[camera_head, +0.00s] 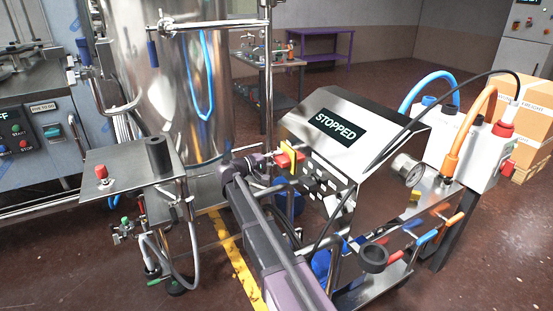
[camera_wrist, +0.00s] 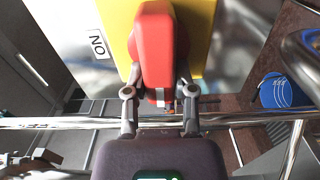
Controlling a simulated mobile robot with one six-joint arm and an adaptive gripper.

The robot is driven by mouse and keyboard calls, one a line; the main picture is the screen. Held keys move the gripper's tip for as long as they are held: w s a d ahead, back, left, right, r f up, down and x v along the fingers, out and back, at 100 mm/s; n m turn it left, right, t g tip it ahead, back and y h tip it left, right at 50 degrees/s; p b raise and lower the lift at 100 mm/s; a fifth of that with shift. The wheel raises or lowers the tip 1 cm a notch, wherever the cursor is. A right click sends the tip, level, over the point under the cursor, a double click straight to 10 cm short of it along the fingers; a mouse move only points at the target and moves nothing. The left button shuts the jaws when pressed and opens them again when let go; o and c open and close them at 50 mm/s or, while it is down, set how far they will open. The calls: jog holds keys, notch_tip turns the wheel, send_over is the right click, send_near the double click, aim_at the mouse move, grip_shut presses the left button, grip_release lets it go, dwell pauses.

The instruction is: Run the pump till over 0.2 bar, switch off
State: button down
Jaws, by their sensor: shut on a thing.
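The pump unit (camera_head: 350,190) is a steel cabinet whose dark display (camera_head: 339,128) reads STOPPED. A red rotary switch handle (camera_head: 291,157) on a yellow plate stands on its left side. In the wrist view the red handle (camera_wrist: 155,45) points up the picture across the yellow plate (camera_wrist: 195,40). A white label (camera_wrist: 97,44) lies left of the plate, its letters looking like "NO" or an upside-down "ON". My gripper (camera_wrist: 158,92) is shut on the red handle, one finger on each side. A round pressure gauge (camera_head: 408,168) sits right of the cabinet; its needle is too small to read.
A big steel tank (camera_head: 165,80) stands behind to the left. A small steel table (camera_head: 125,172) with a red button is at the left. A white box (camera_head: 465,150) with blue and orange hoses stands right, before cardboard boxes (camera_head: 522,120). A horizontal pipe (camera_wrist: 60,123) runs below the handle.

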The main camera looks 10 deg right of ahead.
dwell(0.5)
jog(key=shift+c, duration=2.2)
grip_release()
jog(key=shift+a, duration=0.1)
jog(key=v, duration=1.1)
jog(key=shift+a, duration=0.3)
jog(key=shift+s, duration=0.25)
